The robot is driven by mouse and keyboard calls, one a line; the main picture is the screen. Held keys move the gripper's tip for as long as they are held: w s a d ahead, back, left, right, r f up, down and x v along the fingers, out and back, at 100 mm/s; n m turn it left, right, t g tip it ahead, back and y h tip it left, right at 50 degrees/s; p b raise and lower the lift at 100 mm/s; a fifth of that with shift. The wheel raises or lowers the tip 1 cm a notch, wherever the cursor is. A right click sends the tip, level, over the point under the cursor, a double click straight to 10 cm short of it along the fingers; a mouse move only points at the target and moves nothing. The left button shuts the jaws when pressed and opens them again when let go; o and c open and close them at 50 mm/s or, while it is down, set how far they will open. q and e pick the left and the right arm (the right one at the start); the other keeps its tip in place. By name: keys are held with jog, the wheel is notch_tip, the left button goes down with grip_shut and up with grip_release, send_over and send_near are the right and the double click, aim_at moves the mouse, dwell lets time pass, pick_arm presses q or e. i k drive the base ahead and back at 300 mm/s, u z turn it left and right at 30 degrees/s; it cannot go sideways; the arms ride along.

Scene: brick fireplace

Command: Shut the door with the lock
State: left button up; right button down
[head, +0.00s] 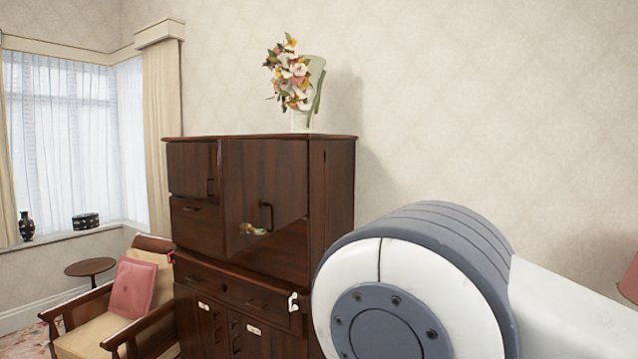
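A dark wooden cabinet (332,200) stands against the wall in the middle of the head view. Its large upper right door (285,180) has a dark handle (266,215) and a small gold-coloured piece (252,229) low on its face. Its smaller upper left door (188,168) has a dark handle at its right edge. Small pale plates, perhaps locks, show on the lower left door (203,306) and the lower right door (253,330). Neither gripper shows; the lower cabinet is partly cut off.
A white hook-like piece (293,302) shows at the cabinet's lower right. My own arm link fills the lower right. A vase of flowers (303,90) stands on the cabinet. An armchair (150,245) with a pink cushion (132,287) and a small round table (90,267) stand left.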

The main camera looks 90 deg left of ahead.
aim_at(263, 182)
jog(key=u, duration=2.8)
jog(key=k, duration=0.35)
jog(key=z, duration=0.3)
jog(key=i, duration=0.45)
jog(key=u, duration=0.55)
